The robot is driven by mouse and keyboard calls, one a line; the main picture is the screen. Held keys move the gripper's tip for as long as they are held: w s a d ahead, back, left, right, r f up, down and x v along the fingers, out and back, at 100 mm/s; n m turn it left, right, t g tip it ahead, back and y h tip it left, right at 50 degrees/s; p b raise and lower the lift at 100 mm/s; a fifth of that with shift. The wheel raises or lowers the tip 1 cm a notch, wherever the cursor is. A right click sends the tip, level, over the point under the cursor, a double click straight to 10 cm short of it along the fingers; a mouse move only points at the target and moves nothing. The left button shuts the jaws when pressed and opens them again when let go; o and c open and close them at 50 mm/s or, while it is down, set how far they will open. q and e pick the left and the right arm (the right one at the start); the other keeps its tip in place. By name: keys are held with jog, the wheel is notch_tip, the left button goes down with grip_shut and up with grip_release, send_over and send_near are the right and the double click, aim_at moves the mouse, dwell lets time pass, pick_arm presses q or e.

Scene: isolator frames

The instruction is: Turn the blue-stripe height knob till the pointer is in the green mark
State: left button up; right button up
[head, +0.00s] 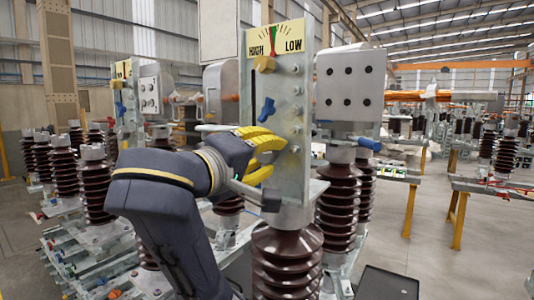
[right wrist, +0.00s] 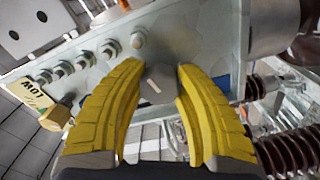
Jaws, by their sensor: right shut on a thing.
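My right gripper (head: 268,155), with yellow fingers, is at the face of an upright metal plate (head: 290,148), below a blue handle (head: 266,110). In the right wrist view my right gripper (right wrist: 155,85) has its fingers on both sides of a dark grey hexagonal knob (right wrist: 160,84) and is shut on it. A pale mark shows on the knob; I cannot make out a blue stripe. The gauge (head: 275,38) on top of the plate reads HIGH and LOW, with a red and green area near its middle. The pointer is too small to place exactly. My left gripper is out of view.
A brass-coloured knob (head: 264,64) sits just under the gauge. Bolts (head: 297,90) line the plate's right side. A grey box (head: 350,83) stands to the right, and brown ribbed insulators (head: 287,262) stand below. A similar unit (head: 125,100) is behind at left.

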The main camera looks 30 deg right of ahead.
jog(key=shift+f+m, duration=0.15)
jog(key=shift+m, duration=1.45)
jog(key=o, duration=1)
jog(key=shift+d, duration=0.1)
jog(key=shift+s+a, duration=0.15)
jog(key=shift+a, duration=0.4)
jog(key=v, duration=1.1)
